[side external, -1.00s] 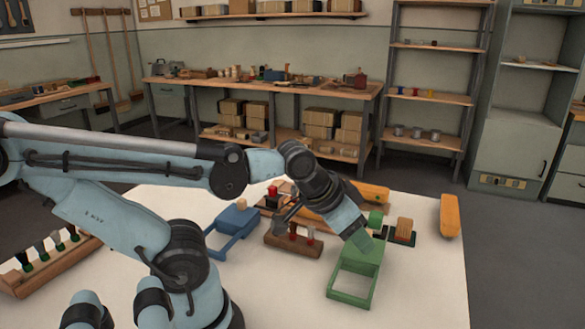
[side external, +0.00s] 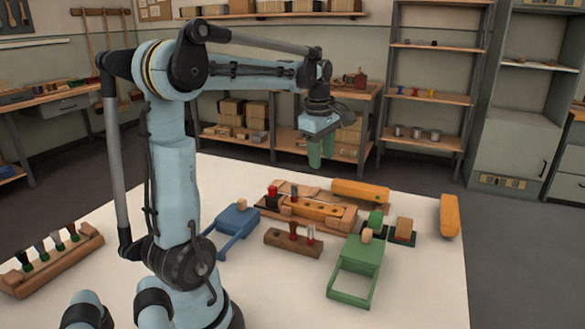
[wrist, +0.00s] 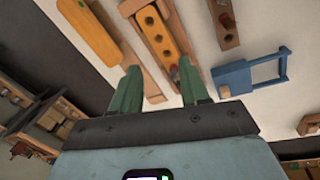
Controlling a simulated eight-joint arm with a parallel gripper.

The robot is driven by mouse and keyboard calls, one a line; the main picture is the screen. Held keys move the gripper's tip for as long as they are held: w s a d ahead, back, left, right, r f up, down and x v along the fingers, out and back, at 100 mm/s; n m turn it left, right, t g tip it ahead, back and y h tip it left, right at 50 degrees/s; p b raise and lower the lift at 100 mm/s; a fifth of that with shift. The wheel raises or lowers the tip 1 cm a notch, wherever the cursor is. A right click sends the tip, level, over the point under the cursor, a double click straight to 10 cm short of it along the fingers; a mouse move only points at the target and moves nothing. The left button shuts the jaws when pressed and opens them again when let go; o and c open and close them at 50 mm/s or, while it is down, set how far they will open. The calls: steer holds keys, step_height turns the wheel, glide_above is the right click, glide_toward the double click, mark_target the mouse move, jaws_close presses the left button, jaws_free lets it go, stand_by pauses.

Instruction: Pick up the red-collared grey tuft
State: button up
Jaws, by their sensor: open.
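In the side view, a short wooden rack (side external: 291,243) holds two upright tufts near the table's middle. The right one looks grey with a red collar (side external: 310,235); the left one is a dark red tuft (side external: 293,230). A dark tuft with red on it (side external: 272,191) stands by the wooden fixture. My gripper (side external: 321,160) is raised high above the far part of the table, green fingers pointing down, open and empty. In the wrist view, nothing lies between the fingers (wrist: 160,76); the wooden rack (wrist: 224,30) shows at the top.
A holed yellow block (side external: 318,208) lies in the wooden fixture, with an orange handle (side external: 360,191) behind. A blue clamp-like frame (side external: 235,222) and green frame (side external: 352,272) flank the rack. A longer tuft rack (side external: 52,262) is at left. The right front of the table is clear.

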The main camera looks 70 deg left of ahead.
mark_target(294, 186)
steer(key=s+a+f+n+g+h, duration=0.1)
steer(key=s+a+f+n, duration=0.15)
steer(key=a+n, duration=0.65)
steer(key=shift+m, duration=0.4)
steer(key=f, duration=0.5)
steer(key=shift+s+a+f, duration=0.2)
steer(key=shift+a+f, duration=0.05)
steer(key=shift+f, duration=0.15)
steer(key=shift+s+d+f, duration=0.15)
steer(key=shift+f, duration=1.15)
steer(key=shift+s+d+f, duration=0.15)
steer(key=shift+f, duration=1.15)
jaws_close()
